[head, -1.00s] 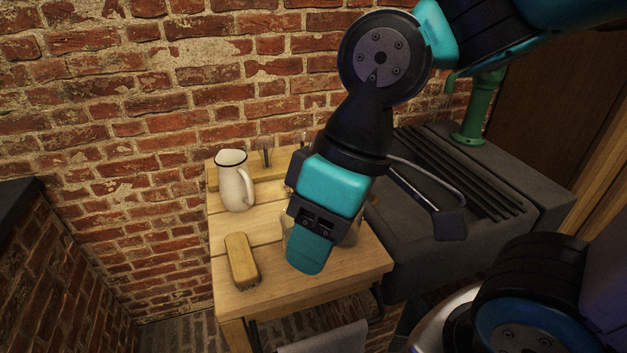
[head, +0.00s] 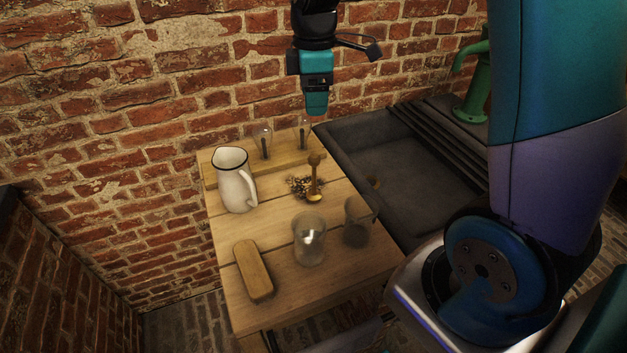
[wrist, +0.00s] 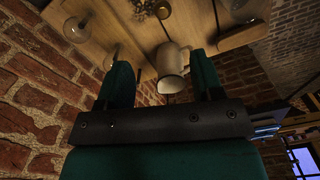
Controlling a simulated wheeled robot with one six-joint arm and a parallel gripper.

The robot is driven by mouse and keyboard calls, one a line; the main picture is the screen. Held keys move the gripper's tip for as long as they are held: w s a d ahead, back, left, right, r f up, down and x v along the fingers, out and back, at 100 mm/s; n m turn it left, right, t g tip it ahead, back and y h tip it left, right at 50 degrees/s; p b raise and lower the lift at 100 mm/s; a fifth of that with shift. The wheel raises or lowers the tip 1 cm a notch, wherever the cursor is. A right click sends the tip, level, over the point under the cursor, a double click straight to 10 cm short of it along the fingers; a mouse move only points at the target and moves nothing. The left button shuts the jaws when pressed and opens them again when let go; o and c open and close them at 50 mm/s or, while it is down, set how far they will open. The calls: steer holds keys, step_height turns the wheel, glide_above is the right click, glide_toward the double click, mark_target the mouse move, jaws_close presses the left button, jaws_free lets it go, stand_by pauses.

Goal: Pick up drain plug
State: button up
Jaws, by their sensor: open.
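A small brownish round thing (head: 374,182), perhaps the drain plug, lies in the dark stone sink (head: 345,160), near its left side. It is too small to tell for sure. My gripper (head: 316,112) hangs high above the back of the table and sink, fingers down, well apart from that thing. In the wrist view my gripper (wrist: 162,75) has its two teal fingers spread wide with nothing held between them. The white jug (wrist: 172,68) shows beyond the fingers there. I cannot make out a plug in the wrist view.
The wooden table (head: 285,222) left of the sink bears the white jug (head: 234,182), a brush (head: 253,270), two glass jars (head: 309,240) (head: 358,222), a wooden scoop (head: 314,178) by a small scattered pile, and a rack (head: 225,172). A green pump (head: 473,95) stands behind.

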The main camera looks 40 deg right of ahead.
mark_target(314, 155)
step_height(314, 155, down, 11)
steer(key=shift+s+r+p, duration=0.1)
steer(key=shift+r+p, duration=0.05)
steer(key=shift+p, duration=0.5)
steer(key=shift+s+a+f+p, duration=0.1)
steer(key=shift+f+p, duration=0.65)
steer(key=shift+f, duration=1.95)
jaws_close()
